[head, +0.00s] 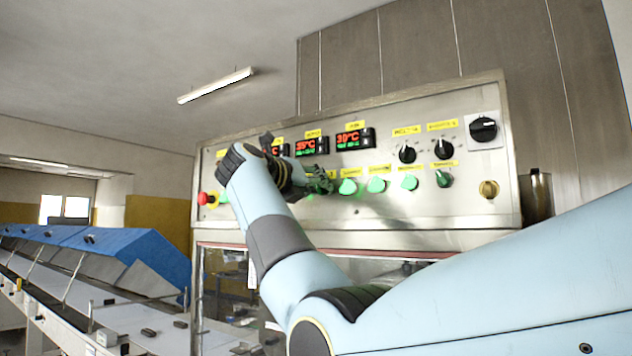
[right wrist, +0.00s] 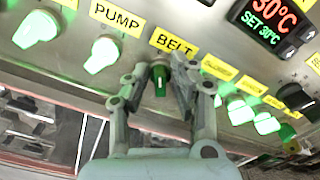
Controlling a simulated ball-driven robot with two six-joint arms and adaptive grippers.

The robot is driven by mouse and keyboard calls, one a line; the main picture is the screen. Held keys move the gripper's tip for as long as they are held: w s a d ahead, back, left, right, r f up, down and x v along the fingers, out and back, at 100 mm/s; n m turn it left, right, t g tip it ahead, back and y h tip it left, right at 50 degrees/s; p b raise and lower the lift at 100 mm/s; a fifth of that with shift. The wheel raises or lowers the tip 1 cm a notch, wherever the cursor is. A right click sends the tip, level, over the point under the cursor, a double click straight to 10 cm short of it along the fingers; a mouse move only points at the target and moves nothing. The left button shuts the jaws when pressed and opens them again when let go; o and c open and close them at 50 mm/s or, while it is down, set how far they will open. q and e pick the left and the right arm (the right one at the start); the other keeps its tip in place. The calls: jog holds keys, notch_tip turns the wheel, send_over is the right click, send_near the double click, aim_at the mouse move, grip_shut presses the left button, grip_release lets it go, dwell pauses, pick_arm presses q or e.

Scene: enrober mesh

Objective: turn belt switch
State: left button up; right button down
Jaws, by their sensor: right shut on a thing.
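The belt switch (right wrist: 160,80) is a dark green knob below the yellow BELT label (right wrist: 174,42) in the right wrist view. It looks unlit, and its grip points down in that picture. My right gripper (right wrist: 159,68) has one finger on each side of this knob and is shut on it. In the head view the right gripper (head: 320,183) is at the panel, left of the lit green knobs, and it hides the belt switch. My left gripper is not in view.
The pump switch (right wrist: 103,54) glows green left of the belt switch. Several lit green knobs (right wrist: 240,111) stand to its right. The steel control panel (head: 440,215) also bears a red stop button (head: 204,198), displays (head: 354,138) and black dials (head: 407,154). A blue-hooded conveyor (head: 140,252) runs at left.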

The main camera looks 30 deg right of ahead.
jog(key=shift+r, duration=0.1)
dwell(0.4)
jog(key=c, duration=1.4)
grip_release()
jog(key=shift+o, duration=0.2)
jog(key=shift+w, duration=0.1)
jog(key=v, duration=1.2)
